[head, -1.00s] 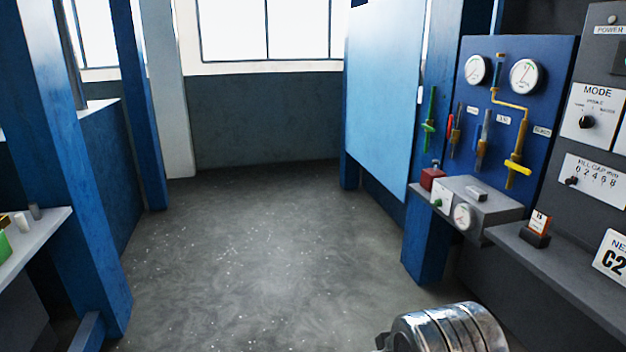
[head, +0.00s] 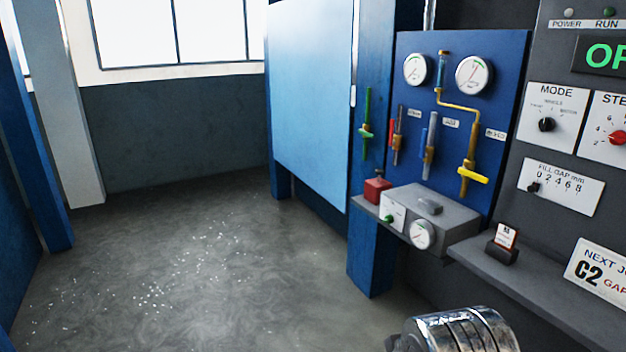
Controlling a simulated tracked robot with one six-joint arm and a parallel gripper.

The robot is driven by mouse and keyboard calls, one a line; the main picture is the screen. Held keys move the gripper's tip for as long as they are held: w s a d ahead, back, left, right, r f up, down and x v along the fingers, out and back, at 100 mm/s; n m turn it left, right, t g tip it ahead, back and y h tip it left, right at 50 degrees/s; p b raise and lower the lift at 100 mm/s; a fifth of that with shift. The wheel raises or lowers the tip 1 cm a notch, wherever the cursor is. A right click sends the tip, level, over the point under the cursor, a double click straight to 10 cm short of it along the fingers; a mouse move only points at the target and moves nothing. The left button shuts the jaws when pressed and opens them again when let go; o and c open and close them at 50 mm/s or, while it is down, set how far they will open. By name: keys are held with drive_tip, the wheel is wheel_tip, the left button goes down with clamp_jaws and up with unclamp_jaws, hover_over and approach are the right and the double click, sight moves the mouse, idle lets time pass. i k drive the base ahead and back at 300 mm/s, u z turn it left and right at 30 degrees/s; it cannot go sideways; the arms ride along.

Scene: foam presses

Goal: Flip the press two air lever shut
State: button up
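A blue valve panel (head: 505,70) on the right carries several pipes with coloured levers. A yellow lever (head: 472,174) lies nearly crosswise on a brass pipe at the panel's lower right. A blue lever (head: 431,133) and a red lever (head: 398,125) stand upright, along their pipes. A green lever (head: 366,133) lies crosswise on a green pipe on the blue post left of the panel. The small white labels are too small to read, so I cannot tell which lever is air. My gripper is not in view; a metal arm part shows at the bottom, well away from the levers.
A grey box (head: 430,205) with a gauge and a red block (head: 377,190) sit on a shelf below the panel. A grey ledge (head: 530,275) and control cabinet (head: 510,165) stand at right. A blue door (head: 310,110) is behind. The floor (head: 180,260) at left is open.

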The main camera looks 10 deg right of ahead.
sight(423, 155)
drive_tip(key=z, duration=0.55)
drive_tip(key=i, duration=2.15)
drive_tip(key=u, duration=0.85)
drive_tip(key=i, duration=1.15)
drive_tip(key=u, duration=0.55)
